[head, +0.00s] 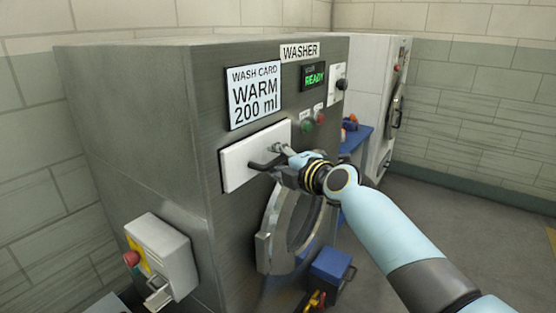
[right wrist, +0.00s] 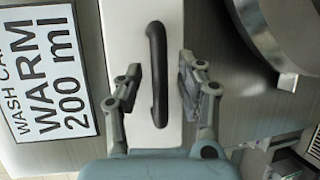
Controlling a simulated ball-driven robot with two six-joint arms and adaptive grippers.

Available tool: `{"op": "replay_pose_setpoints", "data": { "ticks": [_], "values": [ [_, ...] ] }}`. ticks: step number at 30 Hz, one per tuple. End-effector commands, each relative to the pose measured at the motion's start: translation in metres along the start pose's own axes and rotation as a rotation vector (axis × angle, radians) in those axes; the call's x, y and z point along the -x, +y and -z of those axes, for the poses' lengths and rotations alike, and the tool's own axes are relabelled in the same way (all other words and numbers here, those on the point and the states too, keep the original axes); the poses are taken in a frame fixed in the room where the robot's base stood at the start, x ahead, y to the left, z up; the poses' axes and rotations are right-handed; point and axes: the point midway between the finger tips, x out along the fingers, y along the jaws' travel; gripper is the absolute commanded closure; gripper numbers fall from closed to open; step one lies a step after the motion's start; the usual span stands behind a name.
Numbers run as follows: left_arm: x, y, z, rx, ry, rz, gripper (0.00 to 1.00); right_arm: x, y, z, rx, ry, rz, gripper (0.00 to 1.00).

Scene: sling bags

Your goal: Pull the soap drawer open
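The soap drawer is a white panel (head: 240,160) on the front of the grey washer (head: 150,110), below the wash card. It looks flush with the washer front. Its dark bar handle (head: 262,166) is partly covered by my right gripper (head: 272,160) in the head view. In the right wrist view the handle (right wrist: 157,70) runs between the two open fingers of my right gripper (right wrist: 160,82). A gap shows on both sides of the handle, with the white drawer front (right wrist: 122,20) behind it. My left gripper is not in view.
The wash card (head: 254,95) reads WARM 200 ml, and the display (head: 314,77) reads READY. The round washer door (head: 290,225) is below the drawer. A grey box with a red button (head: 162,255) juts out at lower left. A blue box (head: 330,268) stands at lower right.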

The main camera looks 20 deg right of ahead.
Motion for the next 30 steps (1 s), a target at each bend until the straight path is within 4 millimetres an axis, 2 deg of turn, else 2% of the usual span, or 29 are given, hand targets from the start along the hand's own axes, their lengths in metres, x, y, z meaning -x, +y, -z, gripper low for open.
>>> {"op": "replay_pose_setpoints", "data": {
  "ticks": [7, 16, 30],
  "values": [
    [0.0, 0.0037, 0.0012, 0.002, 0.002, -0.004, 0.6, -0.0009, -0.0002, 0.0001, -0.001, 0.0, 0.0, 0.62],
    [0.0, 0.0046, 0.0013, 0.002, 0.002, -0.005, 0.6, -0.0007, -0.0002, 0.0001, -0.001, 0.0, 0.0, 1.0],
    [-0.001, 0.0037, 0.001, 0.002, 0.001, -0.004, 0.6, 0.0011, -0.001, -0.0011, 0.001, -0.001, 0.0, 1.0]
  ]
}}
